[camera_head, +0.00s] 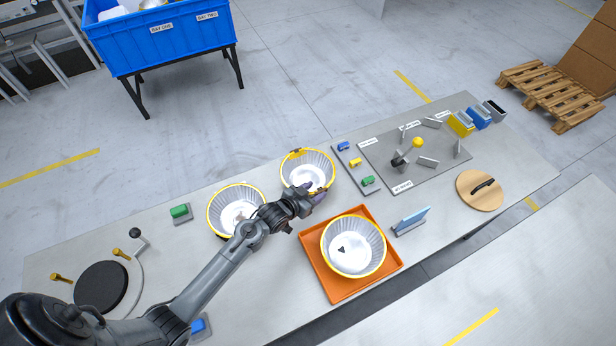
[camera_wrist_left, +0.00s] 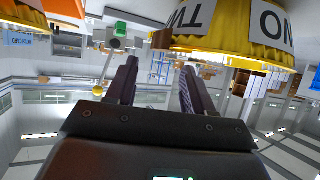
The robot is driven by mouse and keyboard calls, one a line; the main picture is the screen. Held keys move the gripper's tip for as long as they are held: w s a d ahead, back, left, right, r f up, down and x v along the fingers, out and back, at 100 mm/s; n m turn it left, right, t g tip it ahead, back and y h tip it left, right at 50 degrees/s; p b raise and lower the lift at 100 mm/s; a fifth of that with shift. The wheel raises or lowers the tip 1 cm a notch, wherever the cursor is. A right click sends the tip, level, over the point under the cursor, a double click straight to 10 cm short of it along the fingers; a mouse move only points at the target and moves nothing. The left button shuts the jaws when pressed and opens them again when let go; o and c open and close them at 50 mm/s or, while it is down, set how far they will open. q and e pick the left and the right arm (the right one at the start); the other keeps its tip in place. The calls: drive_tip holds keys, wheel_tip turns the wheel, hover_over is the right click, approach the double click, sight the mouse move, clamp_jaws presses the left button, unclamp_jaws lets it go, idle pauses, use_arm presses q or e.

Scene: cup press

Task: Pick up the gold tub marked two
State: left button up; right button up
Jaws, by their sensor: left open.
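A gold tub (camera_head: 308,172) with a ribbed silver inside stands at the back of the bench. My left gripper (camera_head: 316,197) is at its near right rim, open, with nothing visible between its fingers. In the left wrist view, a gold tub wall (camera_wrist_left: 225,50) is just past and above the open fingers (camera_wrist_left: 158,66). One upside-down label (camera_wrist_left: 190,14) on it shows "TW"; a second label is cut off. Two similar tubs stand elsewhere: one to the left (camera_head: 228,212), partly behind my arm, and one on the orange tray (camera_head: 319,278). Their markings are not readable. My right gripper is not in view.
A blue card stand (camera_head: 411,222) is beside the tray. A round wooden lid (camera_head: 480,198) is far right. A black disc (camera_head: 100,286) and gold knobs are at left.

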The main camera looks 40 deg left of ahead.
sight(326, 185)
use_arm(q)
drive_tip(key=shift+b+x, duration=0.55)
drive_tip(key=shift+x, duration=2.4)
drive_tip(key=shift+s+f, duration=0.1)
drive_tip(key=shift+f, duration=0.05)
clamp_jaws()
